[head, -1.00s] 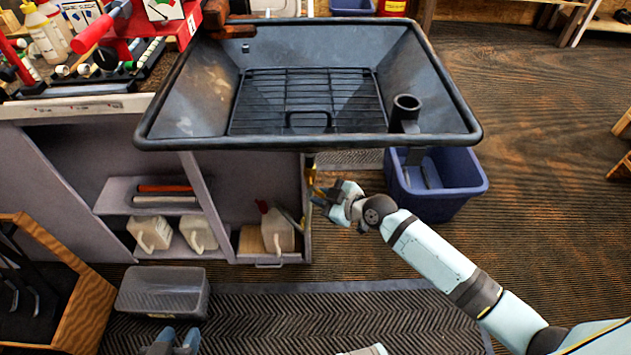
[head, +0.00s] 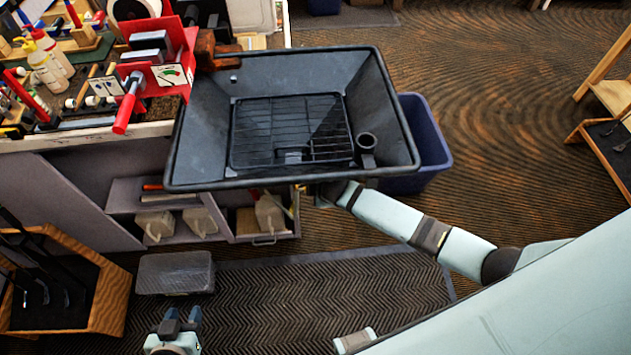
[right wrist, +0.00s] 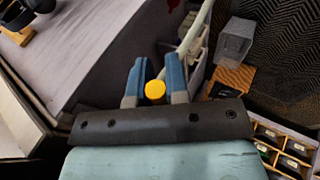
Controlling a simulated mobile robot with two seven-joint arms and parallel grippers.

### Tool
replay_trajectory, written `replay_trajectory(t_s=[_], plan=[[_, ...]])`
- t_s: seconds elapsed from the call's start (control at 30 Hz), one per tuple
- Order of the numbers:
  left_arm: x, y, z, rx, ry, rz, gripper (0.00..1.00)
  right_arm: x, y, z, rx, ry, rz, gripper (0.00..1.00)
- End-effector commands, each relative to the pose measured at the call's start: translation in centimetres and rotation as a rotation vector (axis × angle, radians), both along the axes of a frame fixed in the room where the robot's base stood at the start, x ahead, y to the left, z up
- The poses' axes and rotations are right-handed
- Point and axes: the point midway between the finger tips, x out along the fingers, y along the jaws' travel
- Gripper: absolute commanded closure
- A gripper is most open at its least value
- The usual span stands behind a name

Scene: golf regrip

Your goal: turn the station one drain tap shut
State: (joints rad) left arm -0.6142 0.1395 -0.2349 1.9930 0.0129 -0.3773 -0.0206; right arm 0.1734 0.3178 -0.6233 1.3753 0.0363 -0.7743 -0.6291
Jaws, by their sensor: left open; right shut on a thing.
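The station's dark basin (head: 204,125) with a wire grid hangs off the bench in the head view. My right arm reaches in beneath its front rim, which hides that gripper and the drain tap in the head view. In the right wrist view the blue fingers of my right gripper (right wrist: 155,84) are shut on a yellow round piece (right wrist: 155,93), which appears to be the drain tap's handle. How far the tap is turned cannot be told. My left gripper (head: 180,318) is open and empty at the bottom of the head view, away from the basin.
A blue tub (head: 430,150) stands on the floor behind the basin's right side. A grey bin (head: 175,273) and a wooden club rack (head: 100,300) stand at lower left. A cabinet with jugs (head: 155,224) is below the bench. The ribbed mat (head: 300,300) is mostly clear.

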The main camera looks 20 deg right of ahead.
Motion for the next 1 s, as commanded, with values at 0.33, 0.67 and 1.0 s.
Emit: replay_trajectory(t_s=[0.33, 0.67, 1.0], plan=[[0.0, 0.0, 1.9, -0.001, 0.001, 0.000, 0.57, 0.0, -0.1, 0.7, -0.089, 0.025, -0.001, 1.00], [0.0, 0.0, 1.9, 0.000, 0.001, -0.001, 0.57, 0.0, -0.1, 0.6, -0.096, 0.027, 0.000, 1.00], [0.0, 0.0, 1.9, 0.000, 0.000, 0.000, 0.57, 0.0, -0.1, 0.6, -0.095, 0.027, 0.000, 0.59]])
